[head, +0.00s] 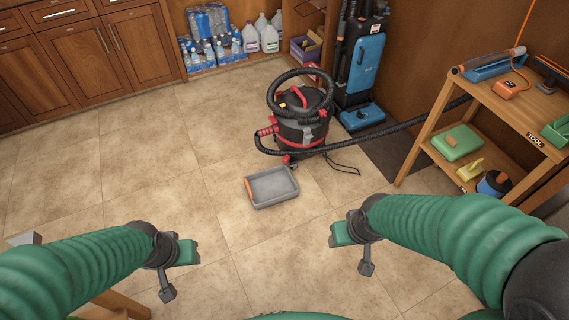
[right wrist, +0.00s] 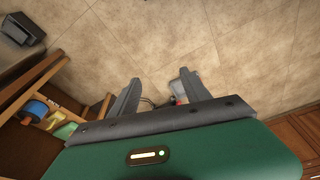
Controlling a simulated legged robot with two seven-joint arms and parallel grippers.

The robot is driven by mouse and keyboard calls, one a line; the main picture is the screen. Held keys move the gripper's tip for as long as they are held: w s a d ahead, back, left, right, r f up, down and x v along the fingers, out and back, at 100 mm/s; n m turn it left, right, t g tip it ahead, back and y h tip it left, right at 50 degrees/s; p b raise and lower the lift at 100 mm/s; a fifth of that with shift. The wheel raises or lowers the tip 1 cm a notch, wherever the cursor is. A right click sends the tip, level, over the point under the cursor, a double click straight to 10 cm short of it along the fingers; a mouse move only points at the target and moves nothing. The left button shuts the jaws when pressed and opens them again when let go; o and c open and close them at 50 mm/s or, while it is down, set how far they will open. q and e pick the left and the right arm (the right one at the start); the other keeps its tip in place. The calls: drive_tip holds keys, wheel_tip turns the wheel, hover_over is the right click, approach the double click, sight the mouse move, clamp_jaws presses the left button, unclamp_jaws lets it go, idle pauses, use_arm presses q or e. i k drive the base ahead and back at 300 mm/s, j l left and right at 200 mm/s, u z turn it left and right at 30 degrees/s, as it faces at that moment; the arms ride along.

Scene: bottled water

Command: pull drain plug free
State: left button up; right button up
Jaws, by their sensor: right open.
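A black and red canister vacuum (head: 300,122) stands upright on the tiled floor in the head view, with its black hose looped over the top. The drain plug cannot be made out clearly. A grey tray (head: 272,187) lies in front of the vacuum, with an orange piece at its left edge. My right gripper (head: 348,244) is in the air, nearer me than the tray and to its right. In the right wrist view its two fingers (right wrist: 160,78) stand apart and empty. My left gripper (head: 176,264) hangs at the lower left, away from the vacuum; its jaws are not clear.
A wooden cart (head: 480,95) with tools on its shelves stands at the right. A blue upright vacuum (head: 367,66) stands behind the canister. Bottled water packs (head: 208,50) and jugs (head: 269,37) sit by the cabinets (head: 85,60).

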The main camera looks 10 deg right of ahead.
sight(286, 159)
drive_tip(key=i+u, duration=0.2)
drive_tip(key=i, duration=0.7)
drive_tip(key=i+l+u, duration=0.25)
drive_tip(key=i, duration=0.6)
drive_tip(key=j, duration=0.1)
